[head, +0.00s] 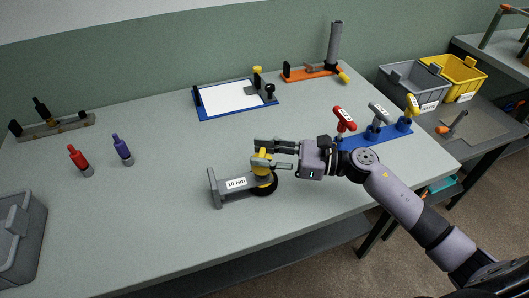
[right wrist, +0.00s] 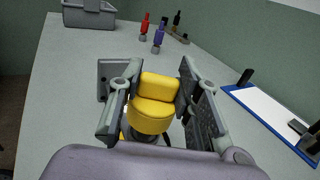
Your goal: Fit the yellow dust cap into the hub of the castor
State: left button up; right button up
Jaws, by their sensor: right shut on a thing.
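The castor (head: 222,196) lies on the table in the head view, with a grey bracket, a "10 Nm" label and a dark wheel (head: 267,191) at its right end. My right gripper (head: 272,153) is just above the wheel, shut on the yellow dust cap (head: 261,160). In the right wrist view the cap (right wrist: 154,103) sits between the two fingers, and the castor's grey plate (right wrist: 104,76) shows behind the left finger. Yellow also shows at the wheel under the cap. I cannot tell whether the cap touches the hub. My left gripper is not in view.
A blue rack (head: 376,138) with red, grey and yellow T-handled tools stands right of my gripper. A clipboard-like white board (head: 233,98) lies behind.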

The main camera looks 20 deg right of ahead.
jog(key=shift+b, duration=0.75)
dwell(1.2)
dwell(0.3)
jog(key=shift+f+b, duration=1.75)
jog(key=shift+b, duration=0.55)
jog(key=o, duration=1)
jog(key=shift+f, duration=0.1)
